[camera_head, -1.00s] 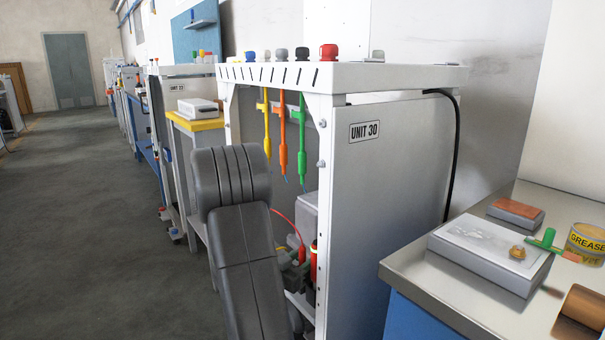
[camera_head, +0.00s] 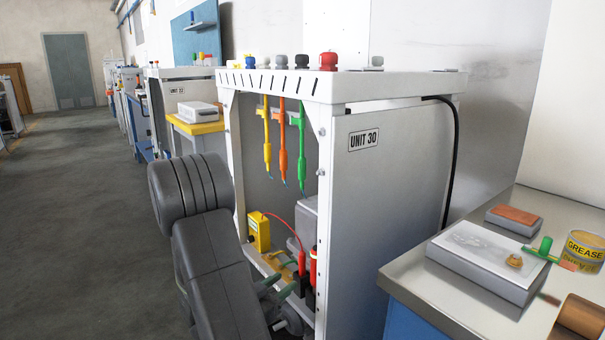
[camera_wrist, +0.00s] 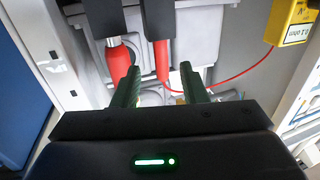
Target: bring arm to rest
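My gripper (camera_head: 277,289) is low at the open front of the UNIT 30 cabinet (camera_head: 385,200), partly hidden by my dark arm. In the wrist view its two green fingers (camera_wrist: 160,88) are apart, with nothing seen held between them. Two red-handled probes stand beyond the fingers: a thick one (camera_wrist: 118,58) and a thinner one (camera_wrist: 162,60) with a red wire. They also show in the head view, low inside the cabinet, as a red probe (camera_head: 303,264) and another beside the front post (camera_head: 314,262).
Yellow, orange and green probes (camera_head: 283,140) hang under the cabinet top. A yellow box (camera_head: 258,231) stands inside. At right, a bench (camera_head: 420,284) carries a grease tin (camera_head: 584,249) and blocks. Floor (camera_head: 70,220) at left is clear.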

